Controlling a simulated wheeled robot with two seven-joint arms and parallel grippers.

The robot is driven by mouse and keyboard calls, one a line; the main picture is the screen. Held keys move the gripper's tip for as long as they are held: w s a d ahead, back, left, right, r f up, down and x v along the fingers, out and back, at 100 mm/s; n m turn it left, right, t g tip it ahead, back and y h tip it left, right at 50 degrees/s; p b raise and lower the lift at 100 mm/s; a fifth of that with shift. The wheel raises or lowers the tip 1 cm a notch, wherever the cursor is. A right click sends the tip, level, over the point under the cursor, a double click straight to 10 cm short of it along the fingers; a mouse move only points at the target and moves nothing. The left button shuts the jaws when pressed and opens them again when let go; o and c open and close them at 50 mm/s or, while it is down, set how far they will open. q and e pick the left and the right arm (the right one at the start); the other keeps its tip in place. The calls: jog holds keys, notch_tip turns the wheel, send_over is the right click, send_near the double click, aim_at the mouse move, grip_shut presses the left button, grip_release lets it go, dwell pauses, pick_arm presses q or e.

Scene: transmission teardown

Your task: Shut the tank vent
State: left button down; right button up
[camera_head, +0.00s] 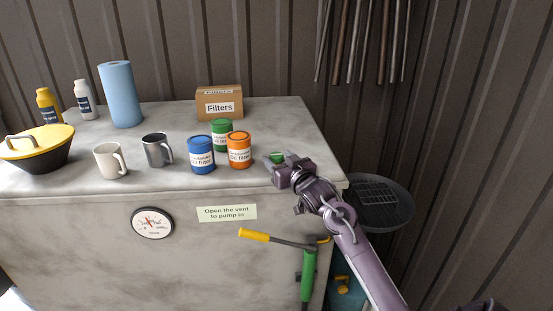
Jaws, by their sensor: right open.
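My right gripper (273,159) is above the right end of the grey worktop, its arm coming in from the lower right. It is open. A small green part (278,155), possibly the tank vent's cap, shows at its fingers; I cannot tell whether the fingers touch it. The gripper hides most of what is under it. A label (227,213) on the front reads "Open the vent to pump in". A round gauge (152,223) is on the same front. My left gripper is not in view.
Blue (202,160), green (216,127) and orange (239,155) filter cans stand just left of the gripper. A green hand pump (308,272) and dark drain pan (385,205) are at right.

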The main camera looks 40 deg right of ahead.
aim_at(280, 160)
jog(key=s, duration=0.3)
jog(key=s+b, duration=0.1)
jog(key=shift+s+a+f, duration=0.15)
jog(key=shift+s+a, duration=0.05)
jog(key=shift+a, duration=0.2)
jog(key=shift+s+a, duration=0.1)
jog(key=shift+s, duration=0.55)
